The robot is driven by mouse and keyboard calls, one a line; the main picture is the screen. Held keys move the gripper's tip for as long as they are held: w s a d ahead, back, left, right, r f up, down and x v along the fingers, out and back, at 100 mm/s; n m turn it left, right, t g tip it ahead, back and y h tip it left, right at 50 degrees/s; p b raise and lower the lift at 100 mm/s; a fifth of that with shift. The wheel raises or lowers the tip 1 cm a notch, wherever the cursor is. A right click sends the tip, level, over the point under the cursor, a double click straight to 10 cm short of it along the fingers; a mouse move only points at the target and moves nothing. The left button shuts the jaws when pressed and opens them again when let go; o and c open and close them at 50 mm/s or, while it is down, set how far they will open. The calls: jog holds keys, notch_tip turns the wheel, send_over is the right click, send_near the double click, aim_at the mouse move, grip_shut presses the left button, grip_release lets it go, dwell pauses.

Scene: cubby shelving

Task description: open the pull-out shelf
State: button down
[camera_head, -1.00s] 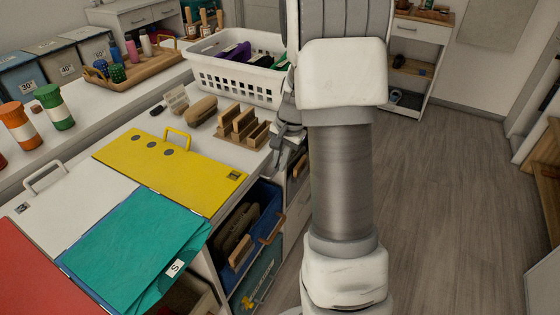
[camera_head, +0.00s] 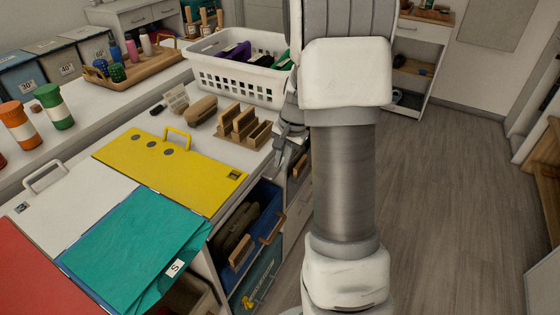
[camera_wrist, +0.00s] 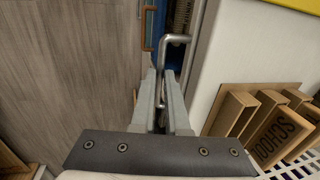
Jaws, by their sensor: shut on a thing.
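In the wrist view a silver bar handle (camera_wrist: 176,39) runs along the edge of the white counter and down between my fingers. My gripper (camera_wrist: 161,74) is shut on this handle. In the head view my gripper (camera_head: 283,160) is at the counter's right front edge, partly hidden behind my arm. The pull-out shelf itself cannot be made out clearly behind my gripper and arm.
Left of my gripper, a blue bin (camera_head: 262,205) with a wooden handle sits in an open cubby. A wooden organizer (camera_head: 243,127) and a white basket (camera_head: 240,75) stand on the counter. Wood floor (camera_head: 455,190) is clear to the right.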

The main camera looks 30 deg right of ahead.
jog(key=s+d+b, duration=0.2)
jog(key=s+d, duration=0.6)
jog(key=s, duration=0.5)
jog(key=s+d+b, duration=0.2)
jog(key=s+d, duration=0.6)
jog(key=s, duration=0.5)
jog(key=shift+s+d, duration=0.2)
jog(key=shift+s, duration=0.1)
jog(key=c, duration=0.9)
grip_release()
jog(key=shift+r, duration=0.1)
